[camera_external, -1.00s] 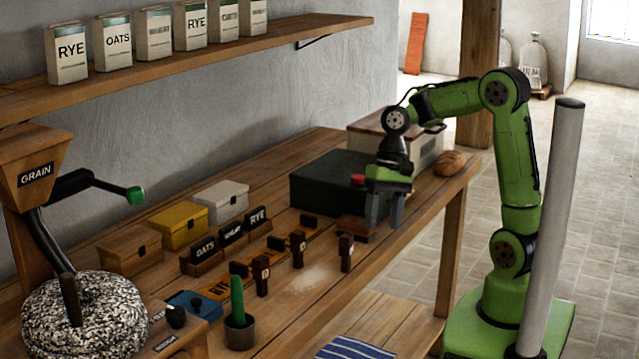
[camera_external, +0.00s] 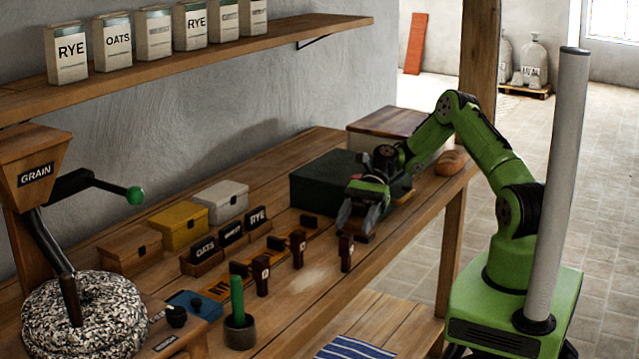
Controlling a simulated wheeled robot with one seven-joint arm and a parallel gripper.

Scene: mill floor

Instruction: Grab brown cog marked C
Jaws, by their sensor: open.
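Three small upright dark brown pieces with pale marks stand on the wooden bench: a left one (camera_external: 261,275), a middle one (camera_external: 298,249) and a right one (camera_external: 346,254). Their marks are too small to read surely, so I cannot tell which is the brown cog marked C. My gripper (camera_external: 353,228) is open and tilted down to the left. Its fingers are low over the bench, just behind and above the right brown piece in the picture. I cannot tell whether they touch anything; no held piece shows.
A dark green box (camera_external: 322,181) stands behind my gripper. Labelled wooden holders (camera_external: 231,240) and a yellow box (camera_external: 179,226) stand left. A green candle-like rod in a grey cup (camera_external: 240,330) stands in front. The bench's front edge is close to the right piece.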

